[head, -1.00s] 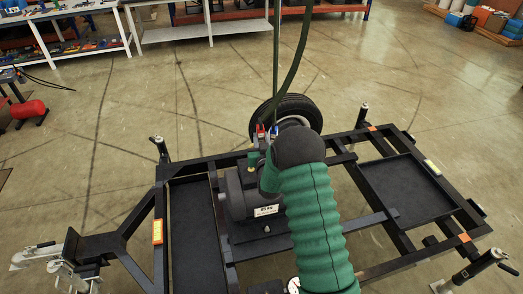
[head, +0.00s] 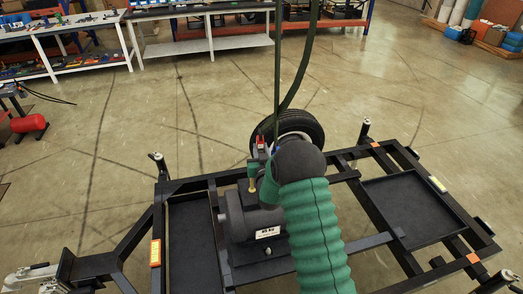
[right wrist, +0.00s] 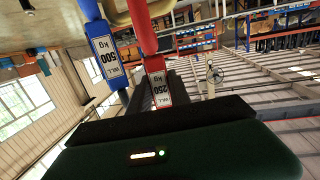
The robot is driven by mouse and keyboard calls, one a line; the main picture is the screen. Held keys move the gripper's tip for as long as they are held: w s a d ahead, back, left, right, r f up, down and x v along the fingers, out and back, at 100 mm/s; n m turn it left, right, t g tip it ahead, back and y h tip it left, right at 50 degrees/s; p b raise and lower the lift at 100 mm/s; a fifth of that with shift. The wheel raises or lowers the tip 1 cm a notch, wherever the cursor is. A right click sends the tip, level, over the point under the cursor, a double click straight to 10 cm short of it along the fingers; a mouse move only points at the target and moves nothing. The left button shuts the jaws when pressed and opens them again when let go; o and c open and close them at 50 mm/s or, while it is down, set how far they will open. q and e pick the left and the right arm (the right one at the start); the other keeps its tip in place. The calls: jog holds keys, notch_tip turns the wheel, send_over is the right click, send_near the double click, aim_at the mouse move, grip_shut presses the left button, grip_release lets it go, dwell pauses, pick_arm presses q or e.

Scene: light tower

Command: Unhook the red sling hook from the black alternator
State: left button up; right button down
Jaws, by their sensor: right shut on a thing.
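The black alternator (head: 240,215), with a white label, sits on the black trailer frame in the head view. The red sling hook (head: 260,137) shows as a small red piece above it, at the lower end of the green sling (head: 277,85). My right gripper (head: 264,163) is above the alternator, mostly hidden by my own wrist. In the right wrist view the red hook's shank (right wrist: 150,55), labelled 250 kg, runs down to my dark jaws, which are shut on it. Its tip and the alternator's lifting point are hidden. My left gripper is not in view.
A blue hook (right wrist: 102,50), labelled 500 kg, hangs close beside the red one. A tyre (head: 308,124) lies behind the alternator. The trailer frame (head: 395,240) has trays and upright posts around it. Workbenches (head: 75,45) stand at the back, with clear floor between.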

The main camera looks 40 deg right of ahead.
jog(key=shift+w, duration=0.1)
jog(key=shift+s+a+f, duration=0.1)
jog(key=shift+s+a, duration=0.05)
jog(key=shift+s, duration=0.6)
jog(key=shift+s+a, duration=0.8)
jog(key=shift+a, duration=0.2)
jog(key=shift+v, duration=1)
jog(key=s+a+f+b, duration=0.2)
jog(key=s+a+b, duration=0.1)
jog(key=s, duration=0.2)
jog(key=shift+a, duration=0.25)
jog(key=shift+s+f, duration=0.1)
jog(key=shift+f, duration=0.05)
